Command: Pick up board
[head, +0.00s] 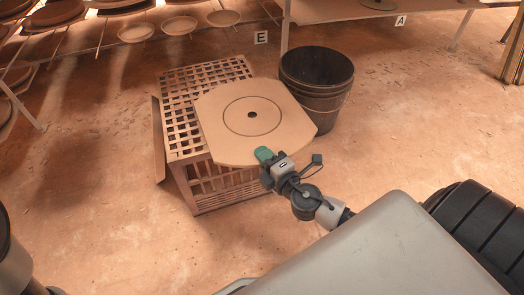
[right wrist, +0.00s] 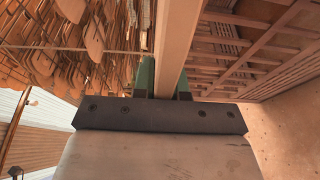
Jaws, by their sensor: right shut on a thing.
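The board (head: 225,107) is a flat tan panel with cut corners, a dark ring drawn on it and a small dark hole in the middle. My right gripper (head: 264,156) is shut on the board's near edge. In the right wrist view the board (right wrist: 176,40) shows edge-on between the green fingers of the gripper (right wrist: 164,78). In the head view the board overlaps the slatted crate and part of the bucket. I cannot tell whether it touches the crate. My left gripper is not in view; only part of my arm shows at the lower left.
A wooden slatted crate (head: 190,85) stands on the floor behind the board. A dark wooden bucket (head: 327,100) stands right of it. Racks with round bowls (head: 180,25) are at the upper left. A table marked A (head: 440,15) is at the top. Floor at right (head: 430,120) is clear.

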